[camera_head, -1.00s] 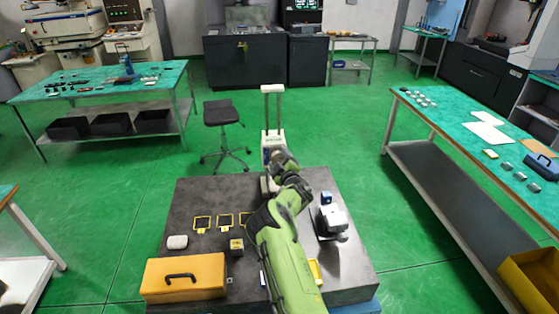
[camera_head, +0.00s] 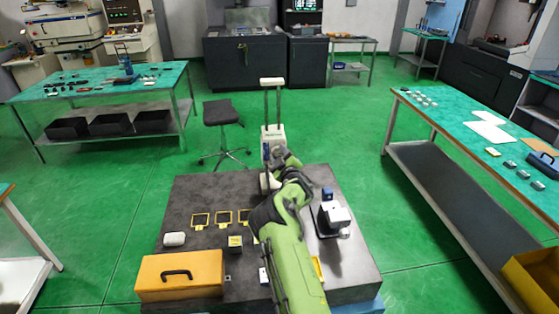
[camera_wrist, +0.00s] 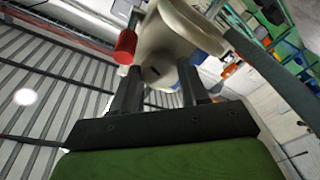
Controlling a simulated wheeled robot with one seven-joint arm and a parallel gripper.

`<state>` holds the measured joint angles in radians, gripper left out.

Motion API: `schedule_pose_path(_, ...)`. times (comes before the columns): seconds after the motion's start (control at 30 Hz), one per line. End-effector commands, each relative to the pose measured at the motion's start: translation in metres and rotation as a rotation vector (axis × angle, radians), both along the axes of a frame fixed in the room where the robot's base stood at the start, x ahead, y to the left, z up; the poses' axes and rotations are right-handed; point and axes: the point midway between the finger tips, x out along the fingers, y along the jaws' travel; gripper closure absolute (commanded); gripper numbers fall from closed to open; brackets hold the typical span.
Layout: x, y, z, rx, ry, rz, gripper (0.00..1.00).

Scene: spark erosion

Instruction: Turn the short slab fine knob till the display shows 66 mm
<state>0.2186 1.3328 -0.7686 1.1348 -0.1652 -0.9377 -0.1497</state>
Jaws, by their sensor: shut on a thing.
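The off-white height gauge (camera_head: 273,134) with two upright columns stands at the far edge of the dark slab (camera_head: 190,270). My gripper (camera_wrist: 158,80) is at its side, mostly hidden by my own arm in the head view. In the wrist view the fingers are shut at a rounded beige part of the gauge (camera_wrist: 162,45). What lies between the fingertips is largely hidden, so the fine knob is not clearly seen. A red cylinder (camera_wrist: 125,47) shows beside the left finger. No display reading is legible.
On the slab are an orange case (camera_head: 180,270), yellow-framed pieces (camera_head: 201,220), a white block (camera_head: 174,239) and a white-and-black device (camera_head: 333,216). A stool (camera_head: 221,114) stands behind. Green-topped benches (camera_head: 100,82) flank the slab, with open floor between.

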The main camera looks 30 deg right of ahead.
Motion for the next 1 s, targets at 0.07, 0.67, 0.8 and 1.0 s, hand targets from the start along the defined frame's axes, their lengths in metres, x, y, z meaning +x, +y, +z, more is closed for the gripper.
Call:
schedule_pose_path(0.07, 0.0, 0.001, -0.001, 0.003, 0.005, 0.0, 0.87)
schedule_pose_path(0.67, -0.004, 0.002, 0.0, 0.002, 0.007, -0.001, 0.31)
schedule_pose_path(0.8, -0.021, 0.006, -0.001, 0.003, 0.009, -0.002, 0.31)
schedule_pose_path(1.0, -0.063, 0.019, -0.003, 0.002, 0.012, -0.002, 0.31)
